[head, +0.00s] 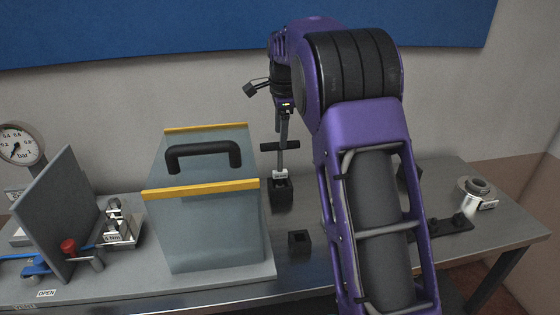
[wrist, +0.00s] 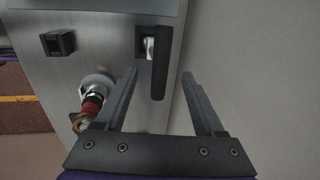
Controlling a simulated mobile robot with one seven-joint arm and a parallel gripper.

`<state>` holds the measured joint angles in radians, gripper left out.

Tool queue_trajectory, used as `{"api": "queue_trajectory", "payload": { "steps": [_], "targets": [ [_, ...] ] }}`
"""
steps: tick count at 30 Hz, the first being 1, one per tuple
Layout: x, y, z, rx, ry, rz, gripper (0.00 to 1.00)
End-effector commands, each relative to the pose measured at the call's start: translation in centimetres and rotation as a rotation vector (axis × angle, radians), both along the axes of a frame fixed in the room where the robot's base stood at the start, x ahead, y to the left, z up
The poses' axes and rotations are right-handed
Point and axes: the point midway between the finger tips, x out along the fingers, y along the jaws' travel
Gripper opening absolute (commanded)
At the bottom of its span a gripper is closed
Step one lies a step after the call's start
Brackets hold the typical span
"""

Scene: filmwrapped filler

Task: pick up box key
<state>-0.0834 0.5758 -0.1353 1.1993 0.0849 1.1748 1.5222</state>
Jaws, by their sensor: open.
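The box key (head: 281,146) has a black T-shaped crossbar on an upright grey shaft. It stands in a small black socket (head: 282,192) behind and right of the glass-sided box, with a white label low on the shaft. In the wrist view the crossbar (wrist: 161,63) shows from above as a dark bar, with a bit of the white label beside it. My gripper (head: 283,138) points down just above the crossbar. Its two fingers (wrist: 160,76) are apart, and the bar lies between their tips in the picture; I cannot tell whether they touch it.
The transparent box (head: 205,235) with yellow edges and black handle stands left. An empty black socket (head: 299,243) sits in front of the key. A dark rack (head: 450,226) and metal ring piece (head: 478,188) are right. The wall is close behind.

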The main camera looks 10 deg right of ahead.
Motion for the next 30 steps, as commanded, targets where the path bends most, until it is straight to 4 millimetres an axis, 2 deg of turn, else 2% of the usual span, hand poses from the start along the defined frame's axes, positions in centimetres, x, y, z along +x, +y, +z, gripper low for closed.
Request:
{"api": "queue_trajectory", "payload": {
  "steps": [5, 12, 20, 30],
  "targets": [
    [0.3, -0.1, -1.4, 0.0, 0.002, 0.0, 0.71],
    [1.0, -0.2, -4.8, 0.0, 0.002, -0.001, 0.71],
    [1.1, -0.1, -5.1, 0.0, 0.0, 0.0, 0.69],
    [1.1, -0.1, -5.1, 0.0, 0.0, 0.0, 0.08]
  ]
}}
